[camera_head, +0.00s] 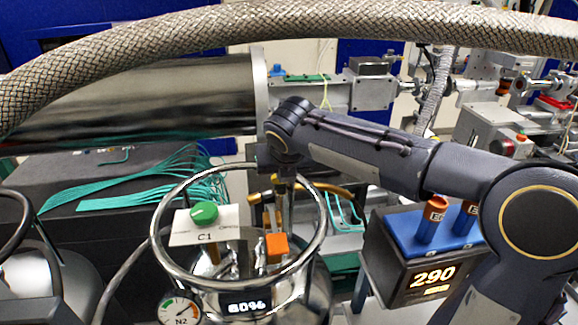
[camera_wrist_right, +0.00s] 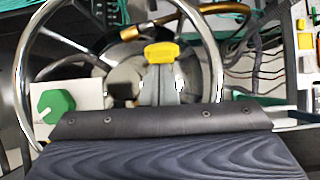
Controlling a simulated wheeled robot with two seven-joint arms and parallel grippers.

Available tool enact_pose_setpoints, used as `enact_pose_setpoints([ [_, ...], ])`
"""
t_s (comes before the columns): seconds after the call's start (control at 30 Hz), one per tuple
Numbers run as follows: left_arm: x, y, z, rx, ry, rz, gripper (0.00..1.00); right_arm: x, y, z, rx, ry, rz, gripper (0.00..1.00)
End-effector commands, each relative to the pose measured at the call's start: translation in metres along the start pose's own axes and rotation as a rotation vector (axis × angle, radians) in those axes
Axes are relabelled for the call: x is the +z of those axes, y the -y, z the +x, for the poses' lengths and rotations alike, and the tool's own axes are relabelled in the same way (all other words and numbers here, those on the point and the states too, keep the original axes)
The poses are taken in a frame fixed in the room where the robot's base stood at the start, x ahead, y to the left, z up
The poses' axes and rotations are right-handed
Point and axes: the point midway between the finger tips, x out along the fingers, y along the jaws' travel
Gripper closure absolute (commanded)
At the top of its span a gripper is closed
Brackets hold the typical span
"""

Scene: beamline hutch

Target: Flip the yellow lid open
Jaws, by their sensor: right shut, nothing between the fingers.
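I cannot make out a yellow lid for certain in either view. My right gripper (camera_head: 283,205) points down over the ring-shaped handrail on top of a steel vessel (camera_head: 318,305). In the right wrist view its grey fingers are together, with a yellow part (camera_wrist_right: 161,53) at their ends that I take to be the fingertips. Nothing shows held between them. An orange block (camera_head: 277,244) stands on the vessel top, just below the fingers in the head view. My left gripper is not in view.
The ring rail (camera_head: 155,240) surrounds the gripper. A green knob (camera_head: 204,212) on a white C1 plate and an N2 gauge (camera_head: 180,308) are at left. A blue-topped box (camera_head: 410,262) reading 290, with orange-capped vials, stands right. A braided hose (camera_head: 300,22) crosses above.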

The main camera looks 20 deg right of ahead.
Motion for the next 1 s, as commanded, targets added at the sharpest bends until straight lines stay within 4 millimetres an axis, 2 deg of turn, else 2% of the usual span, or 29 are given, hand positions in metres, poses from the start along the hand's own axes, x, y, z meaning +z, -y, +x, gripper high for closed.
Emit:
enact_pose_setpoints([
  [0.03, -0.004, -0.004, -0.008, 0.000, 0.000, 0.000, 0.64, 0.005, 0.001, -0.004, -0.001, -0.002, 0.000, 1.00],
  [0.17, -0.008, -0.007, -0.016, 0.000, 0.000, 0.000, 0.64, 0.014, 0.001, -0.002, -0.002, -0.002, 0.001, 1.00],
  [0.6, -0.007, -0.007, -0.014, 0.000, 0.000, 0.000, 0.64, 0.043, 0.001, 0.009, -0.001, -0.001, 0.002, 1.00],
  [1.0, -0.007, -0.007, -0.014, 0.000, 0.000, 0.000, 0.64, 0.054, 0.001, 0.014, -0.001, -0.001, 0.000, 1.00],
])
